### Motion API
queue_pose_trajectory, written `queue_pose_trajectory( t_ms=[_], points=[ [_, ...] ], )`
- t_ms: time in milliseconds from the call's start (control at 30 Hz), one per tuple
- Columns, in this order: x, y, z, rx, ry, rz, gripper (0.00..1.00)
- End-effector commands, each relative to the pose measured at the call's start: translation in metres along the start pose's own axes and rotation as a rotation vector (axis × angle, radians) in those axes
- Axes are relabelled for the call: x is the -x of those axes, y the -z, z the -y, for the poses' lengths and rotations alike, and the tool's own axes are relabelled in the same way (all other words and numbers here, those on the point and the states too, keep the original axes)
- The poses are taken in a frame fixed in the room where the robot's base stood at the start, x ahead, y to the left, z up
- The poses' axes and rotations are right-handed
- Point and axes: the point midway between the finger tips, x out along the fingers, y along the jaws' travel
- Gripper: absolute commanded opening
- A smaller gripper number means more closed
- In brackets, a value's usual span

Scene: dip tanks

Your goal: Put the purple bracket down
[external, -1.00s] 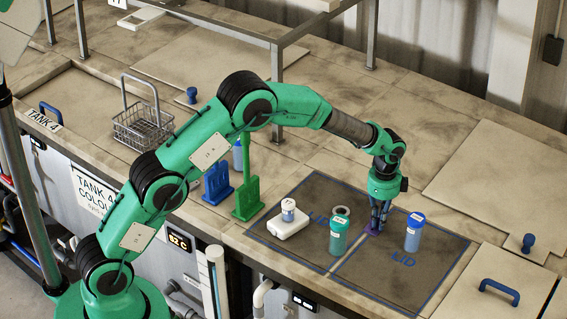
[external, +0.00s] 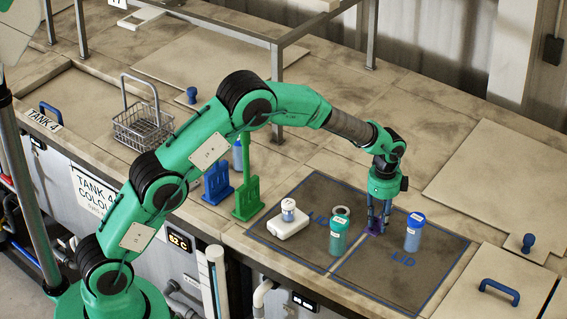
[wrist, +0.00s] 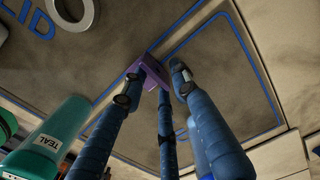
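In the wrist view the bracket (wrist: 152,72) shows between my blue fingers, near the mat's blue line. My gripper (external: 379,222) points straight down over it. The fingers hide part of the bracket in the external view.
A teal jar (external: 338,237) stands left of my gripper and a blue-capped jar (external: 414,234) close on its right. The mat's front right is clear.

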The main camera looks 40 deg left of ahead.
Motion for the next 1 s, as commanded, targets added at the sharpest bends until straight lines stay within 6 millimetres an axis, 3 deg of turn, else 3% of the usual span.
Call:
queue_pose_trajectory(
  t_ms=[167, 700, 1000],
  points=[
    [0.017, 0.000, 0.001, 0.000, 0.002, -0.001, 0.29],
    [0.100, 0.000, 0.000, 0.000, 0.001, 0.000, 0.29],
    [0.117, 0.000, 0.000, 0.000, 0.000, 0.000, 0.29]
  ],
)
